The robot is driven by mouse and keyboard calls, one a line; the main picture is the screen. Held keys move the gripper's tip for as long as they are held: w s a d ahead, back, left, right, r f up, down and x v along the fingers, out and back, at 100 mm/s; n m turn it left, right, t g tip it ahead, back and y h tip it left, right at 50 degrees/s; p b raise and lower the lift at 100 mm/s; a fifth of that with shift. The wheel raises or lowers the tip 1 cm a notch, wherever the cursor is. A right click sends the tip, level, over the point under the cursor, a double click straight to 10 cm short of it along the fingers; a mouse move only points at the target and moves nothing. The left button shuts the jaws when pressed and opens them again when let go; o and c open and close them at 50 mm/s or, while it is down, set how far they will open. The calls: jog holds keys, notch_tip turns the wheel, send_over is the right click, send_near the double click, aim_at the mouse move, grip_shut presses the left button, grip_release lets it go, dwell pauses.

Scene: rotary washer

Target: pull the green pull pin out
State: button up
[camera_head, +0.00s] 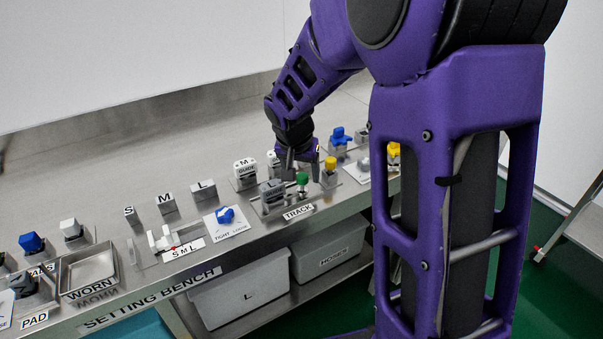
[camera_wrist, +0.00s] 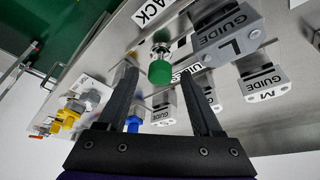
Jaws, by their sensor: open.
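The green pull pin (camera_head: 302,178) stands at the TRACK fixture, just right of the grey block marked GUIDE L (camera_head: 272,191). In the wrist view the pin's round green knob (camera_wrist: 159,73) shows with a silver shaft behind it, seated at the metal fixture. My gripper (camera_head: 302,167) is open and just above the knob in the head view. In the wrist view my gripper (camera_wrist: 158,72) has one finger to each side of the knob, with gaps; I cannot tell how deep the knob sits between them. The GUIDE L block (camera_wrist: 230,42) is close beyond the right finger.
A GUIDE M block (camera_head: 245,172) stands behind left. A yellow-topped part (camera_head: 329,172) and a blue-topped part (camera_head: 340,138) stand right of and behind the pin. A card with a blue knob (camera_head: 225,215) lies left. The bench front edge is close by the TRACK label (camera_head: 298,212).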

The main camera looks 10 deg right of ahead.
grip_shut()
dwell(1.3)
